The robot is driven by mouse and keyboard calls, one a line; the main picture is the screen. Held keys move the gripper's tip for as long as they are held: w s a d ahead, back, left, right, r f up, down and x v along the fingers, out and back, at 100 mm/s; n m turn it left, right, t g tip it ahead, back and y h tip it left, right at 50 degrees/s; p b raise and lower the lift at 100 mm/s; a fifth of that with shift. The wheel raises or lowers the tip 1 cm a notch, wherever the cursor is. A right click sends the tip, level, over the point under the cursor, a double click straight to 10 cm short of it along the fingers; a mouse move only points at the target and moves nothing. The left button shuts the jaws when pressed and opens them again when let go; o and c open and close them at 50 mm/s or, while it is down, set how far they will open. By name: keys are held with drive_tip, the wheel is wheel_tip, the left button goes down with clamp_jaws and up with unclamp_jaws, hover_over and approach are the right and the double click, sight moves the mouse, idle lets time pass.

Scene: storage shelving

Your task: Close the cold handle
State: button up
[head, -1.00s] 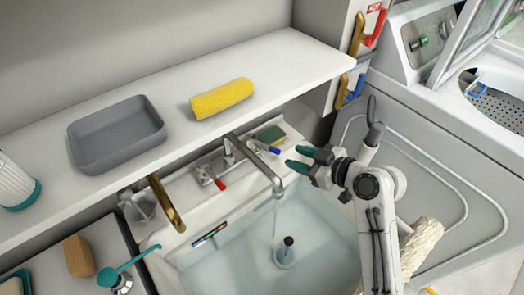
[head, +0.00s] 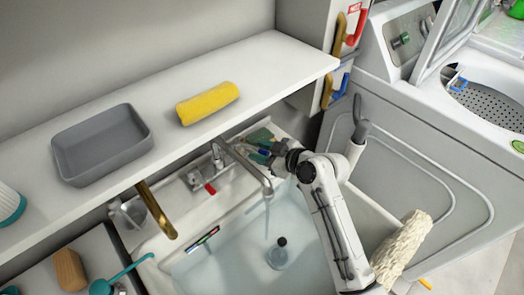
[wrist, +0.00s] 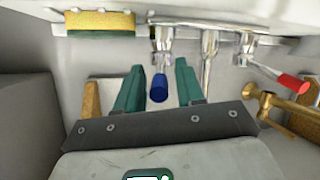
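The cold handle (wrist: 158,92) has a blue tip and a chrome base on the faucet (head: 245,162). It lies between the two green fingers of my gripper (wrist: 160,88) in the wrist view. The fingers are apart, and I see gaps on both sides of the handle. In the head view my gripper (head: 262,152) is just behind the spout and partly hides the blue handle. The red-tipped handle (head: 210,188) is left of the spout and also shows at the right in the wrist view (wrist: 293,84). Water runs from the spout into the sink.
A green and yellow sponge (wrist: 100,22) sits near the faucet's cold side. A brass tap (head: 156,210) hangs below the shelf (head: 255,70), which holds a grey tray (head: 103,143) and a yellow roll (head: 207,103). Water fills the basin. A washing machine (head: 420,150) stands at right.

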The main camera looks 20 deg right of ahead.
clamp_jaws()
drive_tip(key=shift+a, duration=0.1)
idle(0.4)
drive_tip(key=shift+s+a+m+t+h+p, duration=0.25)
drive_tip(key=shift+a+m+t+h+p, duration=0.15)
drive_tip(key=shift+m+h+p, duration=0.5)
drive_tip(key=shift+s+a+m+t+h+p, duration=0.2)
drive_tip(key=shift+a+m+t+h+p, duration=0.25)
drive_tip(key=shift+p, duration=0.6)
drive_tip(key=shift+o, duration=0.5)
unclamp_jaws()
drive_tip(key=v, duration=1)
drive_tip(key=shift+s+r, duration=0.3)
drive_tip(key=shift+s, duration=0.05)
